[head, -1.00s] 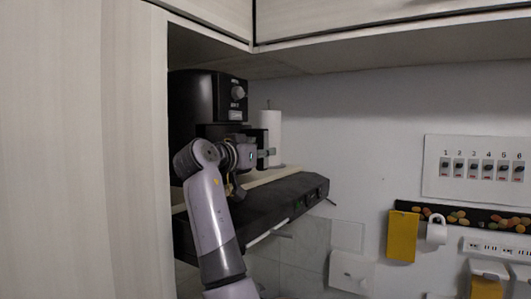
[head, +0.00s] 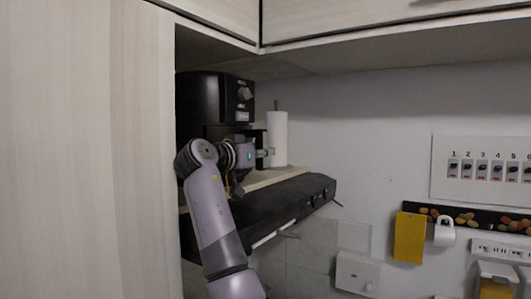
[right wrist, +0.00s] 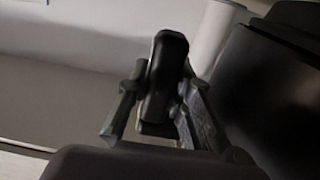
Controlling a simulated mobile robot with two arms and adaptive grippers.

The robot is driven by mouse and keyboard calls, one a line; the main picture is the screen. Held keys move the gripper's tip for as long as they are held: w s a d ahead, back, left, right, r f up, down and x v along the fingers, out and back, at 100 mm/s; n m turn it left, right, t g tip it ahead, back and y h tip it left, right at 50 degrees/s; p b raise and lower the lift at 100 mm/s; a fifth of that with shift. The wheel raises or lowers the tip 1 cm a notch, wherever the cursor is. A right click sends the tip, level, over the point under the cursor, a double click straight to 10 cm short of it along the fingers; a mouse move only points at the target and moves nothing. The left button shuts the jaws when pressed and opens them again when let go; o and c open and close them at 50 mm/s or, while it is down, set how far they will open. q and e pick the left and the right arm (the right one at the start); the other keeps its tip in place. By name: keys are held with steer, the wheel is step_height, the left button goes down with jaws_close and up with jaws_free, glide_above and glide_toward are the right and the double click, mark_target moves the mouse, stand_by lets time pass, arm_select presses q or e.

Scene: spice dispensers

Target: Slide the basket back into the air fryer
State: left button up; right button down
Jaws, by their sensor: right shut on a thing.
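The black air fryer (head: 201,97) stands on the shelf in the head view, with a knob on its front. Its basket (head: 218,131) shows as a dark block low on the front, largely hidden behind my arm. My right gripper (head: 265,152) is in front of it, beside the white roll. In the right wrist view, my right gripper (right wrist: 160,118) is shut on the black basket handle (right wrist: 168,65), which stands between its fingers. How far the basket is inside the fryer is hard to tell. My left gripper is not in view.
A white paper roll (head: 278,139) stands close to the right of the gripper. Below is a black hood-like unit (head: 270,207) with a pale board on top. Cabinets (head: 390,18) hang overhead and a tall panel (head: 85,150) closes the left side.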

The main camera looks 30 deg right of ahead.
steer(key=shift+w, duration=0.35)
stand_by(0.5)
steer(key=c, duration=1.3)
jaws_free()
steer(key=shift+a, duration=0.1)
steer(key=shift+c, duration=0.2)
steer(key=shift+f, duration=0.15)
steer(key=s+v, duration=0.1)
steer(key=v, duration=0.6)
steer(key=shift+s+r, duration=0.25)
steer(key=shift+r, duration=0.05)
